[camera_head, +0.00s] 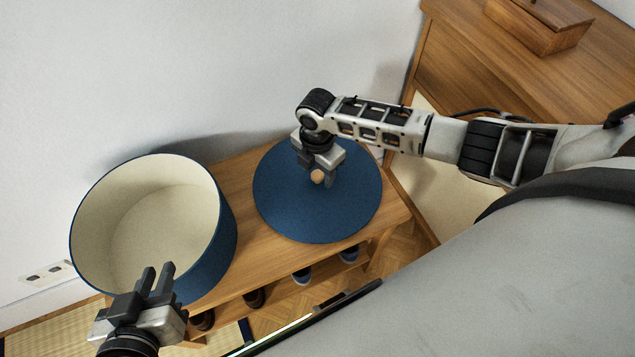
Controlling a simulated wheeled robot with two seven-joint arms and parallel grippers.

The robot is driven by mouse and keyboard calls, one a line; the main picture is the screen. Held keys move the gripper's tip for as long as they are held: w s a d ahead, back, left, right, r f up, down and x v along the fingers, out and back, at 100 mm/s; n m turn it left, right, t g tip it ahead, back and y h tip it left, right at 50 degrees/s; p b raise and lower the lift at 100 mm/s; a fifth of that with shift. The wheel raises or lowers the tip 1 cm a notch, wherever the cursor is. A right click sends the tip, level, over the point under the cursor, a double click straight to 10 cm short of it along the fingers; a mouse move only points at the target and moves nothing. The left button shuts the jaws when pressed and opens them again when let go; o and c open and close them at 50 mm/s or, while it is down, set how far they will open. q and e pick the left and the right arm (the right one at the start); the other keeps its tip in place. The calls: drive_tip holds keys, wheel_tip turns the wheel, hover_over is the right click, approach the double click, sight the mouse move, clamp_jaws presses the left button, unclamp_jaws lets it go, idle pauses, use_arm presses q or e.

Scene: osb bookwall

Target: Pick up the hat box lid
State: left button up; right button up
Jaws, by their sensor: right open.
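The hat box lid (290,215) is a round dark blue disc lying flat on the wooden bench. A small tan wooden knob (318,177) stands at its middle. My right gripper (319,176) is open and points down over the lid, with its fingers at the knob. Part of the knob is hidden, and I cannot tell whether the fingers touch it. The open hat box (222,245), blue outside and cream inside, stands left of the lid. My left gripper (157,268) is open and empty-looking, in front of the near rim of the box.
The wooden bench (243,190) has a lower shelf with several shoes (302,276). A white wall (220,60) rises behind it. A wooden cabinet (450,60) with a wooden box (538,25) on top stands at the upper right. A wall socket (48,273) is at the left.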

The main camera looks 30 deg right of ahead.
drive_tip(key=shift+f, duration=0.3)
clamp_jaws()
drive_tip(key=shift+r, duration=0.1)
